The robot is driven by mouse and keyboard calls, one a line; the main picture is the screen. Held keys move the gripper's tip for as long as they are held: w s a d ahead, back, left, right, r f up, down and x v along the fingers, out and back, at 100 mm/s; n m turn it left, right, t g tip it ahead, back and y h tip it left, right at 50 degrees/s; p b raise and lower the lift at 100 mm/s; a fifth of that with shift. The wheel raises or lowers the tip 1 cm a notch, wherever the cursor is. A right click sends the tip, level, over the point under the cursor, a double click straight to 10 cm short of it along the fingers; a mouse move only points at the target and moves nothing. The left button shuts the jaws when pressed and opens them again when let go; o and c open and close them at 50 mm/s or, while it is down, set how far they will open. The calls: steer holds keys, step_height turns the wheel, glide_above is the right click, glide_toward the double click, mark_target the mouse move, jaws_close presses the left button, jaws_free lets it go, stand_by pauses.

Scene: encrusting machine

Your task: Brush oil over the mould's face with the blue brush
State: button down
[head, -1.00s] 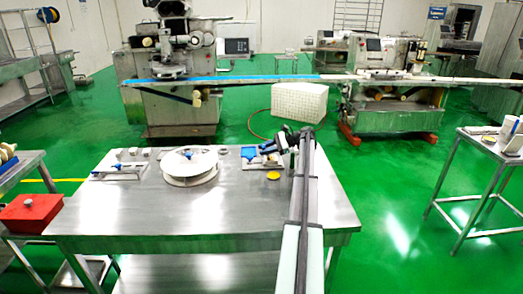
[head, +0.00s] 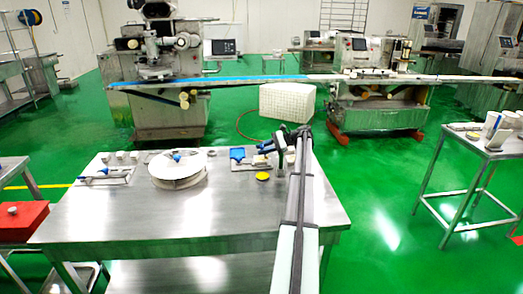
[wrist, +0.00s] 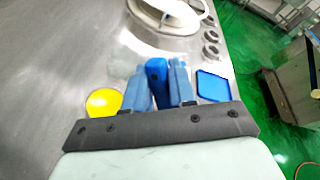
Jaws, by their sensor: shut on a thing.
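My gripper (wrist: 160,90) is shut on a dark blue handle, which I take to be the blue brush (wrist: 157,78). It stands between the two light blue fingers in the wrist view. The brush's bristles are hidden. In the head view my gripper (head: 268,144) is over the table's far right part. A white round piece (head: 170,180), perhaps the mould, lies left of my gripper with a small blue object on top. It also shows at the top of the wrist view (wrist: 145,38), ahead of the fingers. A gap separates it from the gripper.
A blue square dish (wrist: 214,86) and a yellow disc (wrist: 104,101) lie on either side of my fingers. A white tray with blue-handled things (head: 120,182) is at the table's left. The front of the steel table (head: 150,228) is clear.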

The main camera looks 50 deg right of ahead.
steer(key=shift+w+d, duration=0.2)
steer(key=shift+w, duration=0.05)
steer(key=shift+w+a, duration=2.05)
steer(key=shift+w, duration=0.6)
steer(key=shift+s+d, duration=2.35)
steer(key=shift+s, duration=0.05)
steer(key=shift+r, duration=3)
